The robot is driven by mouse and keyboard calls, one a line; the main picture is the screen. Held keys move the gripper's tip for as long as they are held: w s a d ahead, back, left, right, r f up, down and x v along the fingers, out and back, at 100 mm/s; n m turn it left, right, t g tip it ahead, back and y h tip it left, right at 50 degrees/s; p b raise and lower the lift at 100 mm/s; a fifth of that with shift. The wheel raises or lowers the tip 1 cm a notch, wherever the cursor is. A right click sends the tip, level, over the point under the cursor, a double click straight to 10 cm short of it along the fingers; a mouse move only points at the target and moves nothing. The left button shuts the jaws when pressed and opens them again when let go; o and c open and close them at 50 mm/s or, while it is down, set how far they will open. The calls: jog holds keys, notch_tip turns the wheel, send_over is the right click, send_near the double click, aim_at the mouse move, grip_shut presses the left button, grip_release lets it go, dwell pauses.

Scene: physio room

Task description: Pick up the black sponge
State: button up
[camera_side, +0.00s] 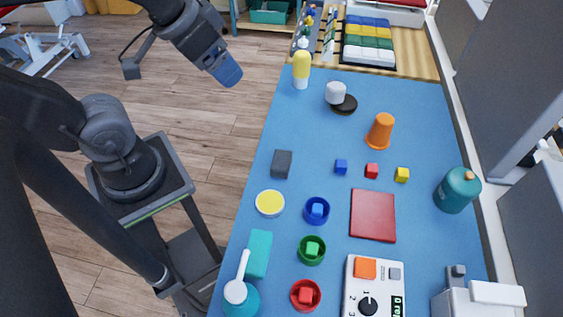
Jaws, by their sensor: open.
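My gripper (227,73) is at the upper left, raised over the wooden floor, outside the table's left edge. It is open and holds nothing that I can see. It is well apart from the sponge, up and to the left of it in the picture. Nothing covers the sponge.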

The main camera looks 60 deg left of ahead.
jog(key=n+g, duration=0.6)
jog(key=n, duration=0.3)
send_over(281, 159)
notch_tip(281, 159, down, 15)
notch_tip(281, 159, down, 14)
jog(key=shift+d+f, duration=0.1)
jog(key=shift+f, duration=0.1)
jog(key=c, duration=1)
jog(key=shift+r, duration=0.1)
